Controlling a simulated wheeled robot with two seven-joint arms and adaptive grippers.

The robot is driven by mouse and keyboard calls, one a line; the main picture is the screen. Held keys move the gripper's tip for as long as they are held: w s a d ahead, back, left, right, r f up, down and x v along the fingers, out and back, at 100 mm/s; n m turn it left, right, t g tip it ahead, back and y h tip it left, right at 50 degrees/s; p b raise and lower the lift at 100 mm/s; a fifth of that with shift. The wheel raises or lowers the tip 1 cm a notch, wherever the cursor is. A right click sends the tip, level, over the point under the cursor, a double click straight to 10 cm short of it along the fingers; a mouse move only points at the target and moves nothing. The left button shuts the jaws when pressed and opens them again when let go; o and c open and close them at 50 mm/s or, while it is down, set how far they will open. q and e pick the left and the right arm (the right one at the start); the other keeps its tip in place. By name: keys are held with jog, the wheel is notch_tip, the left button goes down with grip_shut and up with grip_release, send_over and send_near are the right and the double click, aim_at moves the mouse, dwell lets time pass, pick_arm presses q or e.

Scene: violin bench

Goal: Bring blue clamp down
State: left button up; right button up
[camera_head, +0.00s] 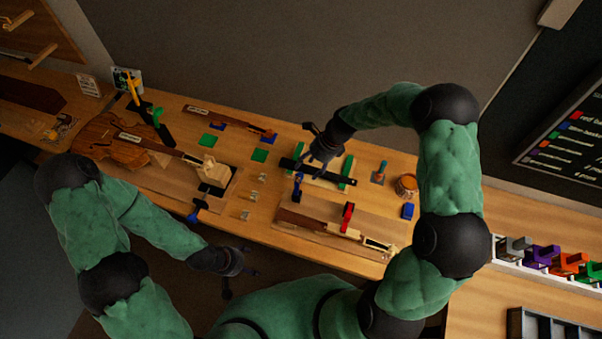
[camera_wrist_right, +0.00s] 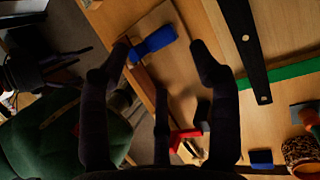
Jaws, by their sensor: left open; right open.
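A blue clamp (camera_head: 297,186) stands at the left end of the dark neck piece (camera_head: 303,220) on the front board. In the right wrist view the blue clamp (camera_wrist_right: 153,43) shows between and beyond my fingertips, apart from them. My right gripper (camera_head: 318,150) is open and empty above the black bar, behind the blue clamp; its fingers also show in the right wrist view (camera_wrist_right: 160,55). My left gripper (camera_head: 240,275) is open and empty in front of the table's front edge. Another blue clamp part (camera_head: 197,210) shows at the front edge further left.
A red clamp (camera_head: 347,215) sits on the same neck. A black bar (camera_head: 315,172) lies across green blocks (camera_head: 347,172). A violin (camera_head: 125,140) lies at the left. A round jar (camera_head: 405,185) and a blue block (camera_head: 407,211) stand to the right.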

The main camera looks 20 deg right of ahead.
aim_at(303, 176)
jog(key=x, duration=0.5)
jog(key=shift+a+f, duration=0.1)
jog(key=shift+f, duration=0.05)
jog(key=shift+w+a+f, duration=0.15)
jog(key=shift+a+f, duration=0.05)
jog(key=shift+f, duration=0.3)
grip_shut()
